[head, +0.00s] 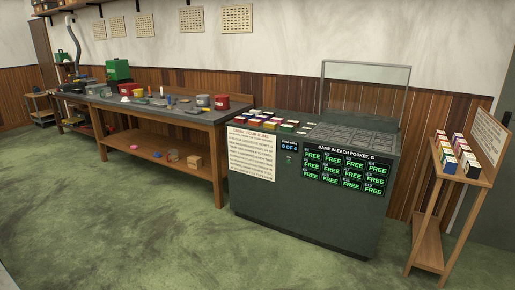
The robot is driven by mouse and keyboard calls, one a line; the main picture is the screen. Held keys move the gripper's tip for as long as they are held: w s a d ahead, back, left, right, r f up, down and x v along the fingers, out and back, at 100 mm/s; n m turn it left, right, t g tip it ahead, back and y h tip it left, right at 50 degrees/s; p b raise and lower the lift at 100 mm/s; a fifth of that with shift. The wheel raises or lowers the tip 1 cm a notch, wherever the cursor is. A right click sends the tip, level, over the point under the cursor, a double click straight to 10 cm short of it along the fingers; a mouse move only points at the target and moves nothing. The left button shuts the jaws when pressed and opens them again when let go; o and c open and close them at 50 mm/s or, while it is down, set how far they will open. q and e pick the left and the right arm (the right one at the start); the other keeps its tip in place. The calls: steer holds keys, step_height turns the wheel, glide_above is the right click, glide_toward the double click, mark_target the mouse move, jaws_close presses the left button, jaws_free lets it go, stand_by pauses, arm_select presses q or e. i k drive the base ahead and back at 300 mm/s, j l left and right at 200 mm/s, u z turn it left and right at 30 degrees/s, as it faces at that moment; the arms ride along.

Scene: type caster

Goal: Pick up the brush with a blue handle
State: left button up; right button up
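I cannot make out a brush with a blue handle for certain in the head view. A long workbench (190,115) stands along the wall at the left and carries several small items. A small blue thing (169,100) is among them, too small to tell what it is. Neither of my grippers shows in the view.
A dark cabinet (300,215) with "FREE" labels and a raised clear lid (365,88) stands right of the workbench. A red tin (221,102) and green box (118,70) sit on the bench. A narrow wooden stand (428,245) is at right. Green floor (120,220) in front is clear.

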mark_target(170, 105)
steer(key=i+l+z, duration=0.1)
steer(key=i, duration=0.45)
steer(key=i+l, duration=0.25)
steer(key=i, duration=0.3)
steer(key=i+j+u, duration=0.2)
steer(key=i+u, duration=0.95)
steer(key=i+l+u, duration=0.1)
steer(key=i+u, duration=0.3)
steer(key=i+j+z, duration=0.15)
steer(key=i+z, duration=0.15)
steer(key=i, duration=0.25)
steer(key=i+j+z, duration=0.3)
steer(key=i, duration=0.25)
steer(key=i+j+z, duration=0.3)
steer(key=i, duration=0.2)
steer(key=i+z, duration=0.2)
steer(key=z, duration=0.2)
steer(key=i+j+z, duration=0.15)
steer(key=z, duration=0.25)
steer(key=i+j+z, duration=0.2)
steer(key=z, duration=0.15)
